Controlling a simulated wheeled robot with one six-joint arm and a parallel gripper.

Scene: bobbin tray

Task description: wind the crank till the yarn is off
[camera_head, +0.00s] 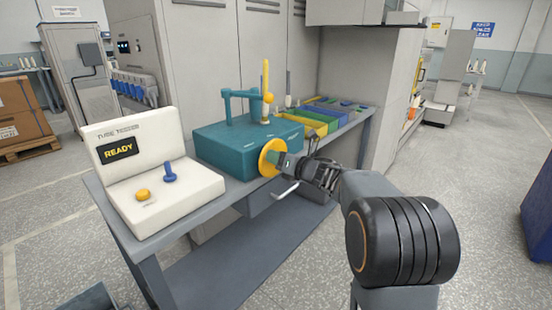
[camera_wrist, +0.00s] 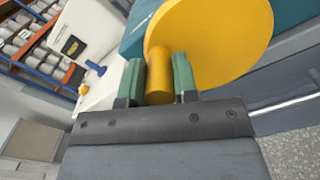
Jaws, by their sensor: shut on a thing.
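A teal winding machine (camera_head: 225,148) stands on the grey bench. Its yellow crank disc (camera_head: 269,158) is on the front side, and it fills the upper middle of the wrist view (camera_wrist: 225,40). My gripper (camera_wrist: 159,80) is shut on the yellow crank knob (camera_wrist: 159,72), with one green finger pad on each side. In the head view my gripper (camera_head: 284,164) is at the disc and hides part of it. An upright yellow piece (camera_head: 266,85) stands on top of the machine beside a teal arm (camera_head: 240,94). I cannot tell how much yarn is on it.
A tray with coloured compartments (camera_head: 318,126) is to the right. Grey cabinets stand behind.

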